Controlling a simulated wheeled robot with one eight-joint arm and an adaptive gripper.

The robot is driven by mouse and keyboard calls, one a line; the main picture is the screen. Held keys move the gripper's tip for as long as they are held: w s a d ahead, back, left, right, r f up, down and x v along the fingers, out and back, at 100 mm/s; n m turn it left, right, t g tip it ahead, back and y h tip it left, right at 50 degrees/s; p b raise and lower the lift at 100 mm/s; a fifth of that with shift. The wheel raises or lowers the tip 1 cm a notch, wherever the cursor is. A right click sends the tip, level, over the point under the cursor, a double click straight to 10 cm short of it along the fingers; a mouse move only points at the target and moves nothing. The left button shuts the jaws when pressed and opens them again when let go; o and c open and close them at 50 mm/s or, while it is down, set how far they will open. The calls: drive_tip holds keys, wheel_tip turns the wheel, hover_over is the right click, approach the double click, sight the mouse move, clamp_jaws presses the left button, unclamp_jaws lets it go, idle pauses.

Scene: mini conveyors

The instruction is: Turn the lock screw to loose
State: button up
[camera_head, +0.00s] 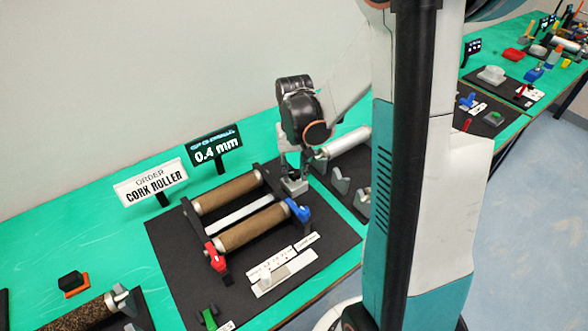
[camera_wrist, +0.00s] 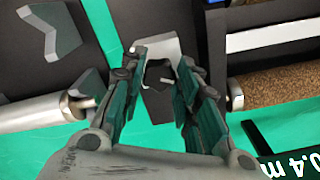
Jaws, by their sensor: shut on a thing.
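My gripper (camera_head: 290,172) is at the far right corner of the cork roller conveyor (camera_head: 235,215). It reaches down to a small grey block (camera_head: 295,187) there. In the wrist view the gripper fingers (camera_wrist: 160,88) stand on both sides of a dark knob (camera_wrist: 158,74), which looks like the lock screw, at the grey block (camera_wrist: 164,46). The gripper is shut on it. The knob's turned position cannot be told. In the head view the fingers hide the knob.
A red clamp (camera_head: 215,256) and a blue lever (camera_head: 298,209) sit at the near roller's ends. A silver roller (camera_head: 345,143) lies close to the gripper's right.

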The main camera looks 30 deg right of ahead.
sight(295, 172)
drive_tip(key=n, duration=0.4)
drive_tip(key=shift+n, duration=0.3)
drive_tip(key=shift+d+n, duration=0.15)
drive_tip(key=shift+n, duration=1.75)
drive_tip(key=o, duration=1.1)
drive_tip(key=shift+c, duration=0.2)
wheel_tip(295, 172, up, 12)
